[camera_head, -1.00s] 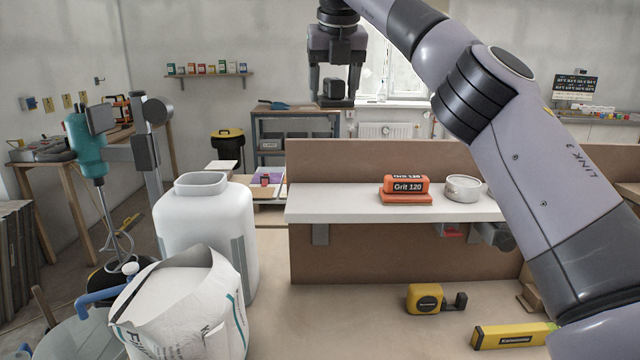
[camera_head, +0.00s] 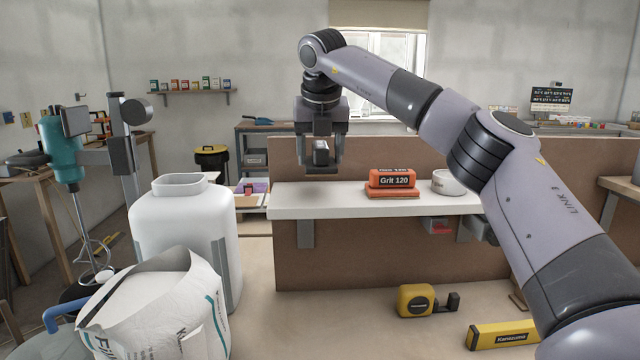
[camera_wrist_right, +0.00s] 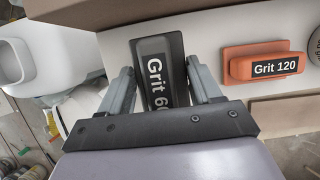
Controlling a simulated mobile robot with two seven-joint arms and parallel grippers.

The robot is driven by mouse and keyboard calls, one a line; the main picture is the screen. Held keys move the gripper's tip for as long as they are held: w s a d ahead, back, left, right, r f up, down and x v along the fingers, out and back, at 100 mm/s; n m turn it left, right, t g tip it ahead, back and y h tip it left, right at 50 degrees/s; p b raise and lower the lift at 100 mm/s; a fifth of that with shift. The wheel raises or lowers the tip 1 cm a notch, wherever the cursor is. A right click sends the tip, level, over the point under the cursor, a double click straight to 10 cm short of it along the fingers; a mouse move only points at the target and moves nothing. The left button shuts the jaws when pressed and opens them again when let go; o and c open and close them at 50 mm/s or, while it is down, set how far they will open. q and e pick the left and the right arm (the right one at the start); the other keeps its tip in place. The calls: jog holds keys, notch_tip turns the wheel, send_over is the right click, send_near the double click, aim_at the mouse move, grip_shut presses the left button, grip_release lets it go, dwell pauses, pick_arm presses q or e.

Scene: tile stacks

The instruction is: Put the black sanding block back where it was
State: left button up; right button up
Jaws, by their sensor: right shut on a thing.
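The block looks apart from the shelf, though the gap is hard to judge. The orange "Grit 120" block (camera_head: 392,182) lies on the shelf, and it also shows in the right wrist view (camera_wrist_right: 268,66). My left gripper is not in view.
A round tin (camera_head: 447,183) stands right of the orange block. A yellow tape measure (camera_head: 416,300) and a yellow level (camera_head: 503,336) lie on the bench below. A white canister (camera_head: 185,235) and an open sack (camera_head: 160,310) stand at left. The shelf's left end is bare.

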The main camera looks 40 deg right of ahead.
aim_at(321, 147)
jog(key=shift+f, duration=2.45)
jog(key=shift+f+b, duration=0.1)
jog(key=shift+b, duration=0.2)
jog(key=o, duration=1.1)
jog(key=v, duration=1.2)
jog(key=shift+w, duration=0.1)
